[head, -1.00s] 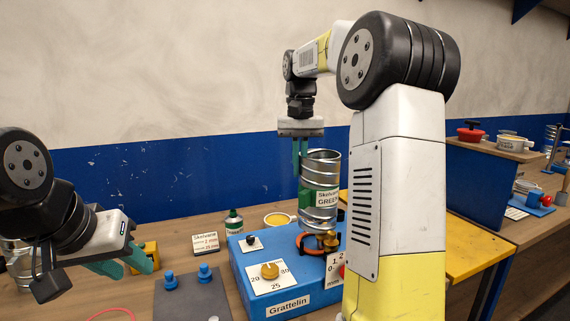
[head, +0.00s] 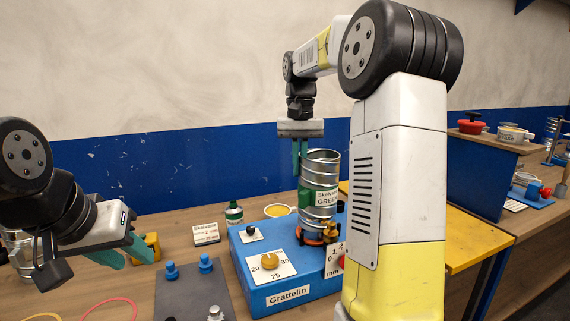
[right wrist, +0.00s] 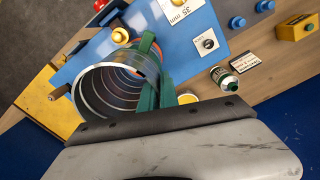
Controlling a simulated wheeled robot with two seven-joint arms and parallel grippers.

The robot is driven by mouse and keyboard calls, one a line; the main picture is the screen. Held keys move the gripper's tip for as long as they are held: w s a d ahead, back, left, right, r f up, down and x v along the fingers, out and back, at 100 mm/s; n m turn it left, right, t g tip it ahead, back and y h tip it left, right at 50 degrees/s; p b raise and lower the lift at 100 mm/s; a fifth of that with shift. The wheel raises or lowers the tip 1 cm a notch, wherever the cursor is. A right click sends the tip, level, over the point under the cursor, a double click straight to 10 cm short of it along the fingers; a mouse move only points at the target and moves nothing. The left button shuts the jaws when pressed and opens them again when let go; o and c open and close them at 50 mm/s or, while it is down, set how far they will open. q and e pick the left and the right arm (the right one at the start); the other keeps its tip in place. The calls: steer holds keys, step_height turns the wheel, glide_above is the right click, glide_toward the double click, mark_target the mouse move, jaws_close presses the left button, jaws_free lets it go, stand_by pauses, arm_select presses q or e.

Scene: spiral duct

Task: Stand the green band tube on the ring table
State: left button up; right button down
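The green band tube (head: 321,177), a ribbed metal cylinder with a green label, stands upright at the orange ring table (head: 308,238) on the blue box. Its bottom appears to meet the ring; exact seating is partly hidden. My right gripper (head: 300,172) points down at the tube's left side, its green fingers close together. In the right wrist view the tube (right wrist: 88,98) shows its open end, with the fingers (right wrist: 157,88) at its wall, seemingly pinching it. My left gripper (head: 136,256) is open and empty at the left, above the bench.
The blue box (head: 285,297) carries a yellow dial (head: 269,259) and a brass knob (head: 331,229) close beside the tube. A grey plate with blue knobs (head: 188,290) lies left.

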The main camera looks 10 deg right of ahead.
steer(key=shift+f, duration=1.55)
steer(key=c, duration=1.5)
jaws_free()
steer(key=shift+c, duration=0.2)
step_height(320, 180, up, 8)
steer(key=shift+f, duration=0.2)
steer(key=shift+r, duration=0.1)
